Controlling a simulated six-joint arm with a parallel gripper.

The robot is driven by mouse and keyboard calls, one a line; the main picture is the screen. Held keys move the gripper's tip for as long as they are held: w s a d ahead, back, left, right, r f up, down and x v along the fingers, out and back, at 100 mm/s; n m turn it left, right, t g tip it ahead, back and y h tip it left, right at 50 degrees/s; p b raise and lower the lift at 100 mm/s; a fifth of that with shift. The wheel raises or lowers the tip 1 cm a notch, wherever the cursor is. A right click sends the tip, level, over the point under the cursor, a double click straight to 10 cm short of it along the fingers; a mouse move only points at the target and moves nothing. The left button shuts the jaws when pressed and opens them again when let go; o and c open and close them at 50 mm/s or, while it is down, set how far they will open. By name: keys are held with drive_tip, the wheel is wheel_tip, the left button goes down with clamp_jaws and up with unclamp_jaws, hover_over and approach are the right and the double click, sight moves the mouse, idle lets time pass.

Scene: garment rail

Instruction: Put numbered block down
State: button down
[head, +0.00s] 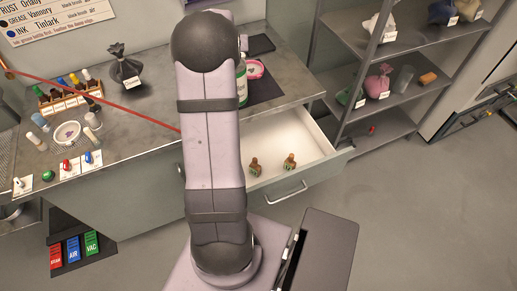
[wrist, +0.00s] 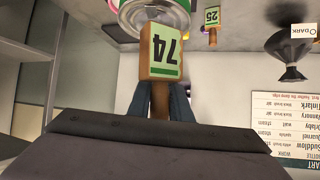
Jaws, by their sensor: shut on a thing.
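In the wrist view a wooden block (wrist: 158,72) with a green-edged label reading 74, upside down in the picture, sits between the fingers of my gripper (wrist: 160,100). The gripper is shut on it. A second block (wrist: 212,16) with a label reading 25 shows farther off at the top. In the head view my own arm hides the gripper and the held block. Two small wooden stamp-like blocks, one at left (head: 255,167) and one at right (head: 290,162), stand in the open white drawer (head: 315,140); their numbers are too small to read.
The grey workbench (head: 150,150) holds a dark sack (head: 124,66), a rack of coloured bottles (head: 65,97) and a pink-rimmed container (head: 255,69). A green-labelled bottle (head: 241,82) is partly behind my arm. A red line crosses the bench. Metal shelves (head: 390,125) stand at right.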

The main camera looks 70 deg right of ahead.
drive_tip(key=s+d+f+m+g+b, duration=0.1)
drive_tip(key=s+d+m, duration=0.1)
drive_tip(key=s, duration=0.6)
drive_tip(key=m+g+h+b, duration=0.1)
drive_tip(key=m+g+b, duration=0.75)
drive_tip(key=b, duration=0.85)
hover_over(302, 145)
wheel_tip(302, 145, down, 25)
drive_tip(key=shift+f, duration=0.15)
wheel_tip(302, 145, down, 14)
drive_tip(key=shift+w+r, duration=0.1)
drive_tip(key=shift+w+d+r+p, duration=0.1)
drive_tip(key=shift+w+d+p, duration=0.1)
drive_tip(key=shift+d+p, duration=0.1)
drive_tip(key=shift+w+d, duration=0.1)
